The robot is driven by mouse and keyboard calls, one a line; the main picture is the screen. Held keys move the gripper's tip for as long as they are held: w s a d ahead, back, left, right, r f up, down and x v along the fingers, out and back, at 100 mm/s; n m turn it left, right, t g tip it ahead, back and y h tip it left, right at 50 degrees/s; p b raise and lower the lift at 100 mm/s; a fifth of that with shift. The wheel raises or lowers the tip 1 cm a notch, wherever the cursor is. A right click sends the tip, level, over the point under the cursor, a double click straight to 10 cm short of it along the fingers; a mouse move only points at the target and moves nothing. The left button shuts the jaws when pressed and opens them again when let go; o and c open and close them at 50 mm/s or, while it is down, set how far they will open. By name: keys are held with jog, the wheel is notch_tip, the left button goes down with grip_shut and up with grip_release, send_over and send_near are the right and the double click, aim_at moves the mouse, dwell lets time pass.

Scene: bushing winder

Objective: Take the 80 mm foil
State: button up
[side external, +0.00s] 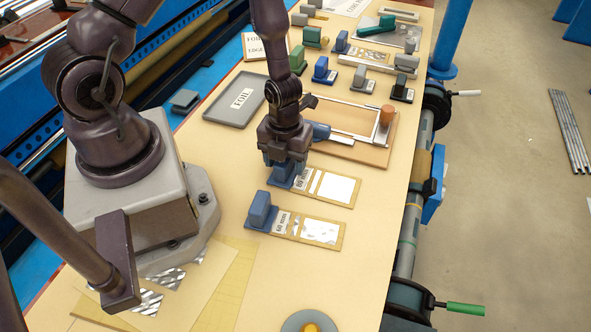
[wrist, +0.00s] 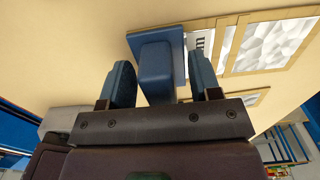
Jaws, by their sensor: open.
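A wooden board (side external: 350,199) carries a silver-white foil sheet (side external: 335,187), a partly covered label (side external: 301,179) that seems to read 80, and a blue handle block (side external: 275,181) at its left end. My gripper (side external: 284,172) is over that block, fingers pointing down. In the wrist view, the block (wrist: 157,66) stands between my two open blue fingers, with gaps visible on both sides. The foil sheet also shows there, crinkled (wrist: 272,45). In the side view my gripper hides most of the block.
A similar board labelled 60 mm (side external: 280,223), with its own blue block (side external: 260,210), lies just in front. Behind is a wooden board with a metal frame (side external: 355,152). A grey FOIL tray (side external: 225,112) is at back left. Several small coloured blocks stand farther back.

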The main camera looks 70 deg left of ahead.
jog(key=shift+f, duration=0.15)
jog(key=c, duration=1)
